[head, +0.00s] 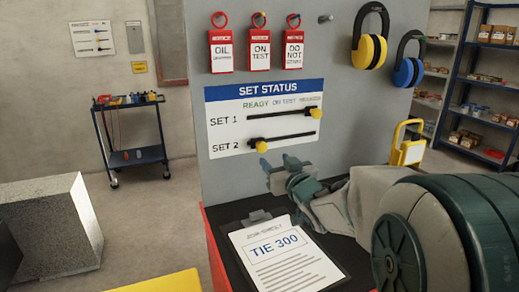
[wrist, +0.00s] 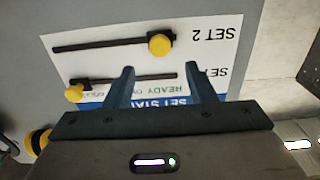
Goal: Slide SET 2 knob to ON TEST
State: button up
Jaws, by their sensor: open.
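The SET STATUS board (head: 222,128) hangs on the grey panel. The SET 2 knob (head: 261,147) is yellow and sits at the left end of its dark slot, roughly under READY; ON TEST is printed further right. The SET 1 knob (head: 315,113) sits at the right end of its slot. My gripper (head: 283,170) is open and empty, just below the SET 2 slot in the head view. In the upside-down wrist view my gripper (wrist: 160,70) has the SET 2 knob (wrist: 159,45) beyond its fingertips, in line with the gap. No contact shows.
A clipboard with a TIE 300 sheet (head: 284,255) lies on the bench below the board. Red tags (head: 260,50) hang above it. Yellow (head: 370,52) and blue (head: 409,70) ear defenders hang to the right.

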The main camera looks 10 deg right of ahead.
aim_at(263, 148)
jog(key=w, duration=0.3)
jog(key=w+a, duration=0.1)
jog(key=w, duration=0.2)
jog(key=w+a, duration=0.1)
jog(key=w, duration=0.3)
jog(key=shift+w+p, duration=0.1)
jog(key=shift+p, duration=0.2)
